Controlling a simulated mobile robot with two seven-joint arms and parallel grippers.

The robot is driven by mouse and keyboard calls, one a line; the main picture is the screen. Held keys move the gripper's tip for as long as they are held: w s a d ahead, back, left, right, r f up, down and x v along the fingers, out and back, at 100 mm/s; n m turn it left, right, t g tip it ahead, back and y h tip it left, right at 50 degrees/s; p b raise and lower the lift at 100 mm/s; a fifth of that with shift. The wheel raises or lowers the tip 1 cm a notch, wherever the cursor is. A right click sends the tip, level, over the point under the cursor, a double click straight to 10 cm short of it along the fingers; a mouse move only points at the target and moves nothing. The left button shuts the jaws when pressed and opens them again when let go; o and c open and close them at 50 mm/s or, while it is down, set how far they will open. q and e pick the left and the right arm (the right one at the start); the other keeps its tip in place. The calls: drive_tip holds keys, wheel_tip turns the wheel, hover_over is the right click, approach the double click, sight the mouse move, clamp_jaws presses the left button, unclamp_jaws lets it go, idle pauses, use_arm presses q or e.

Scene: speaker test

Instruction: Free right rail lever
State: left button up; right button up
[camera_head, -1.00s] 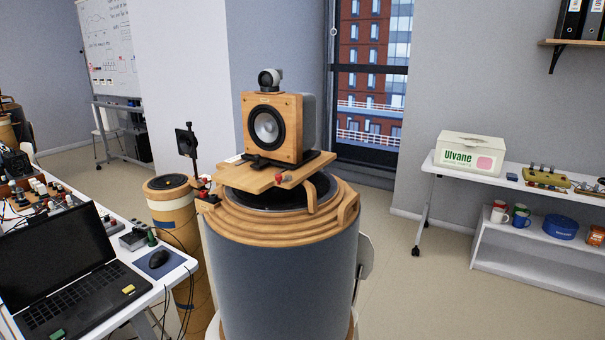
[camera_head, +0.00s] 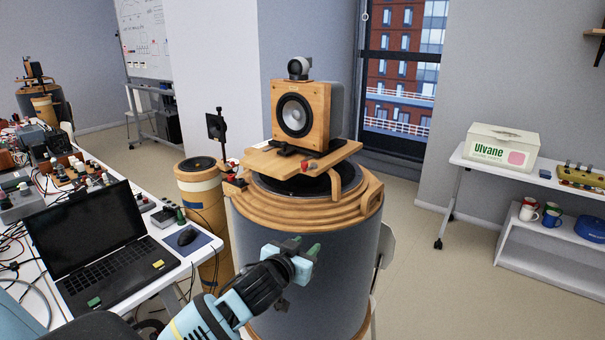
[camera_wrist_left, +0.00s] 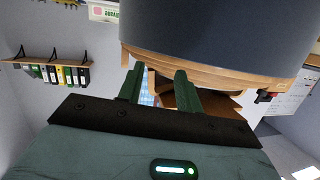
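A wooden speaker (camera_head: 302,112) with a grey cone stands on a wooden board (camera_head: 275,158) on top of a large grey drum (camera_head: 330,235) with wooden rings. A small lever with a red end (camera_head: 309,166) sits at the board's front edge, toward the right. Another red-ended part (camera_head: 232,164) is at the board's left. My left gripper (camera_head: 309,249) is in front of the drum, below the board and apart from both red parts. In the left wrist view its green fingers (camera_wrist_left: 158,88) are spread and empty, with the drum's side (camera_wrist_left: 215,35) beyond them. My right gripper is not visible.
A desk with a laptop (camera_head: 95,250) and a mouse (camera_head: 187,237) is at the left. A slimmer wooden column (camera_head: 202,190) stands just left of the drum. A white shelf (camera_head: 545,245) with an Ulvane box (camera_head: 500,147) is at the right, with clear floor before it.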

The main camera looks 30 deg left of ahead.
sight(303, 166)
use_arm(q)
drive_tip(key=w+a+r+n+t+y, duration=0.1)
drive_tip(key=w+a+r, duration=0.15)
drive_tip(key=r, duration=0.55)
drive_tip(key=w+a+r+n+t+y, duration=0.1)
drive_tip(key=a+r+y, duration=0.15)
drive_tip(key=r, duration=0.55)
drive_tip(key=shift+h, duration=0.55)
drive_tip(key=shift+x, duration=3.75)
drive_tip(key=shift+f, duration=0.1)
drive_tip(key=shift+c, duration=0.2)
clamp_jaws()
